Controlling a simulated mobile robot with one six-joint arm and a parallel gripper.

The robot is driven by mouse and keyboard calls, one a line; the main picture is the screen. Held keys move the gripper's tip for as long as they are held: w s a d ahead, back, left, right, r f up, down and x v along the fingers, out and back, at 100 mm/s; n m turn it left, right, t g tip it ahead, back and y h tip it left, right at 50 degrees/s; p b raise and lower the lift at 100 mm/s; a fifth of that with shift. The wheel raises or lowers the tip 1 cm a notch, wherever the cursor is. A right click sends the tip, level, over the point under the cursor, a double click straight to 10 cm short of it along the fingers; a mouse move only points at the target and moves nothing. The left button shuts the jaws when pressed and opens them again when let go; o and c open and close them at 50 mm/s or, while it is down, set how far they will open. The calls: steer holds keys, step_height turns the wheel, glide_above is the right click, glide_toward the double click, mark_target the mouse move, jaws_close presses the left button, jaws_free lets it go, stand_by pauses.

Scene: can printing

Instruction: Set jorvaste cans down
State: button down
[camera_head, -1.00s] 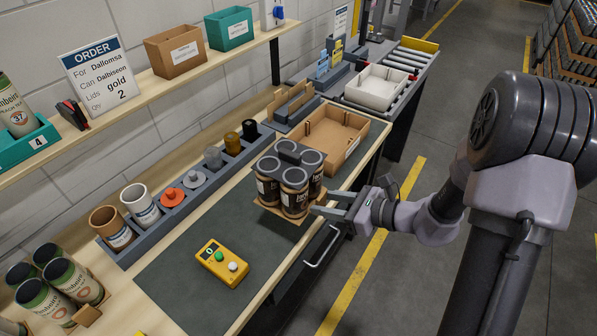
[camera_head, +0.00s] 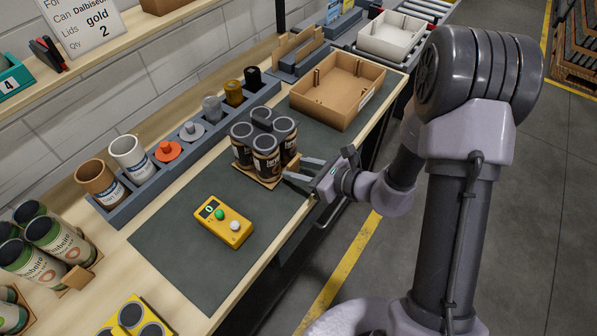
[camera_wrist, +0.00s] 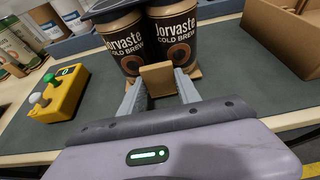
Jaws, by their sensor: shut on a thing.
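Several dark jorvaste cold brew cans (camera_head: 266,158) stand upright, grouped on a small wooden tray (camera_head: 283,174) over the green-grey mat (camera_head: 185,265). A dark piece (camera_head: 262,115) sits among their tops. My gripper (camera_head: 295,169) reaches in from the right, its fingers closed on the tray's front tab. In the wrist view the tab (camera_wrist: 157,80) sits between the fingers, with two jorvaste cans (camera_wrist: 122,42) just behind it. The tray looks level and at or very near the mat; its underside is hidden, so contact is unclear.
A yellow button box (camera_head: 223,221) lies left of the cans on the mat. An open cardboard box (camera_head: 338,88) stands behind them to the right. A grey rack (camera_head: 185,150) with lids and cups runs along the back. The mat's front left is clear.

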steer(key=shift+f, duration=0.45)
steer(key=c, duration=0.9)
jaws_free()
steer(key=shift+o, duration=0.2)
steer(key=shift+r, duration=0.1)
